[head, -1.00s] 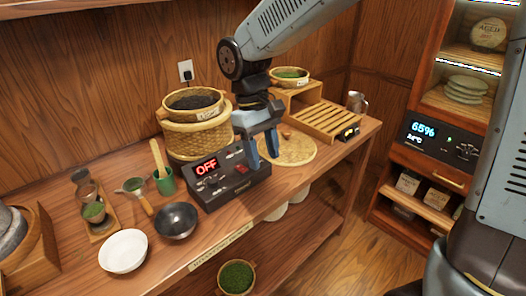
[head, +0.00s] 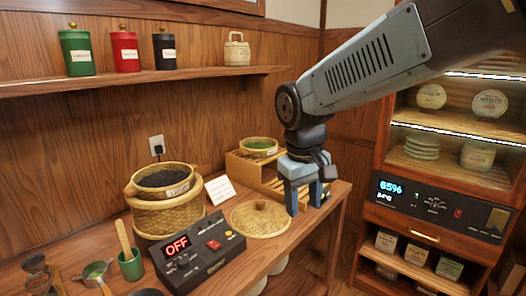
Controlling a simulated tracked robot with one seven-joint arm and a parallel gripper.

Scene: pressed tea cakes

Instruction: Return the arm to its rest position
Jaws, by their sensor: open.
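My gripper (head: 304,202) hangs from my grey arm with its two blue fingers pointing down and apart. Nothing shows between the fingers. In the picture it is at the right side of the round woven mat (head: 245,222) and in front of the slatted wooden rack (head: 263,184), hiding part of the rack. The exact height of the fingers above the table is hard to tell.
A black control box (head: 215,262) reading OFF stands left of the gripper. A woven steamer with a dark-filled basket (head: 165,181) stands behind it. A lit cabinet (head: 440,190) is at right. A shelf (head: 140,80) carries canisters above.

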